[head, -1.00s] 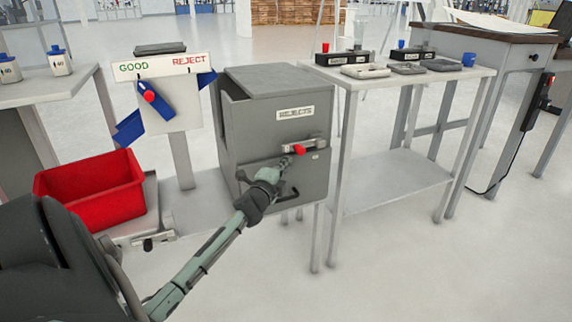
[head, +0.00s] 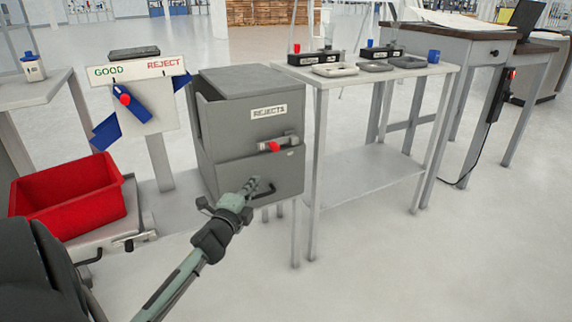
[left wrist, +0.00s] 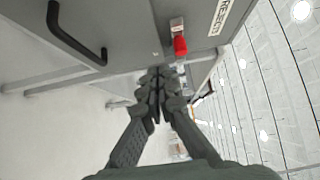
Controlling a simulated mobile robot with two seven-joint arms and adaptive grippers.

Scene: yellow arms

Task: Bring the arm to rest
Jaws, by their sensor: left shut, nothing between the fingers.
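My left gripper (head: 250,186) is in front of the lower part of the grey rejects box (head: 222,150). In the left wrist view its fingers (left wrist: 158,82) are together with nothing between them. The box has a "REJECTS" label, a latch with a red knob (head: 274,146) and a dark handle lower down. In the left wrist view the red knob (left wrist: 180,46) and the dark handle (left wrist: 76,34) lie beyond the fingertips. I cannot tell from the views whether the fingertips touch the box. My right gripper is not in view.
A red bin (head: 70,200) stands at the left on a grey stand. A GOOD/REJECT sign post (head: 150,120) with a blue pointer stands behind it. A grey table (head: 330,85) with small trays and blocks is right of the box. Open floor (head: 400,270) lies at the lower right.

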